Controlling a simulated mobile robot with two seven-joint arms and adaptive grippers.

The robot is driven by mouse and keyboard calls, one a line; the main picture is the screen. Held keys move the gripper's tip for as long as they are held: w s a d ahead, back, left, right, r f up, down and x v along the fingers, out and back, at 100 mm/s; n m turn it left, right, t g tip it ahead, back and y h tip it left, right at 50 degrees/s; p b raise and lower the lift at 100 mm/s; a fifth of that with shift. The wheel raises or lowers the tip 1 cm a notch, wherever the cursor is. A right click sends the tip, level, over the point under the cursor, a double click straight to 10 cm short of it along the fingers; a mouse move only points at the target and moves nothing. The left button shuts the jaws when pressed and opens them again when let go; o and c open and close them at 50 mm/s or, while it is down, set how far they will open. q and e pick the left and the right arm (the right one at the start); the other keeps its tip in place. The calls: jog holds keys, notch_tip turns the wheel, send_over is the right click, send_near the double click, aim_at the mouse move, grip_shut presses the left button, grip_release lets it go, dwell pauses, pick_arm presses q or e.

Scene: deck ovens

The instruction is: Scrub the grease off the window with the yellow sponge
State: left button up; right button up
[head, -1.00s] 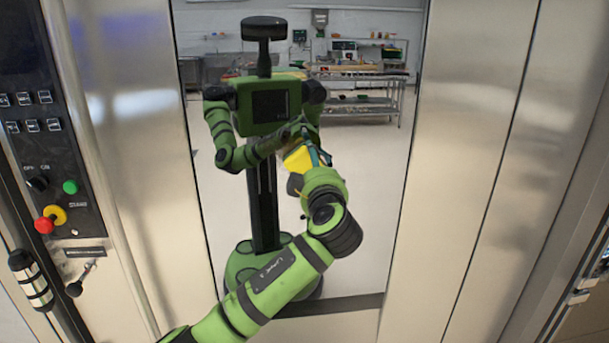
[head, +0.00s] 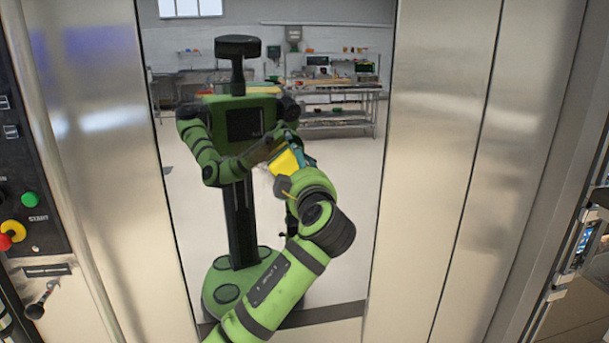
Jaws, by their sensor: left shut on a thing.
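The window (head: 340,235) is a tall, mirror-like pane between steel panels, and it reflects my body and the room. My left gripper (head: 296,163) is shut on the yellow sponge (head: 286,161) in front of the pane, near its middle. The gripper's wrist hides part of the sponge. I cannot tell whether the sponge touches the glass. I cannot make out the grease clearly; the area around the sponge is partly covered by the gripper and its reflection. My right gripper is not directly in view.
A control panel (head: 22,165) with green, yellow and red buttons stands at the left, with a small lever (head: 40,300) below it. Steel panels flank the window. A latch (head: 575,240) shows at the right edge. Benches appear only as reflections.

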aim_at(235, 157)
pick_arm(q)
jog(key=shift+s+a+b, duration=0.15)
jog(key=shift+s+a, duration=0.15)
jog(key=shift+a, duration=0.8)
jog(key=shift+s+a+b, duration=0.15)
jog(key=shift+s+a, duration=0.2)
jog(key=shift+a, duration=0.8)
jog(key=shift+s+a+b, duration=0.15)
jog(key=shift+s+a, duration=0.15)
jog(key=shift+a, duration=0.8)
jog(key=shift+s+a, duration=0.25)
jog(key=shift+a, duration=0.7)
jog(key=shift+s+a, duration=0.3)
jog(key=shift+a, duration=0.6)
jog(key=shift+s+a, duration=0.25)
jog(key=shift+a, duration=0.7)
jog(key=shift+r+p, duration=1.4)
jog(key=shift+r, duration=0.05)
jog(key=shift+w+d+f+b, duration=0.1)
jog(key=shift+w+d+b, duration=0.4)
jog(key=shift+d, duration=1.75)
jog(key=shift+w+d+r+b, duration=0.15)
jog(key=shift+w+d, duration=0.6)
jog(key=shift+d, duration=1.5)
jog(key=shift+w+d+f+b, duration=0.15)
jog(key=shift+w+d+b, duration=0.4)
jog(key=shift+d, duration=1.7)
jog(key=shift+w, duration=0.15)
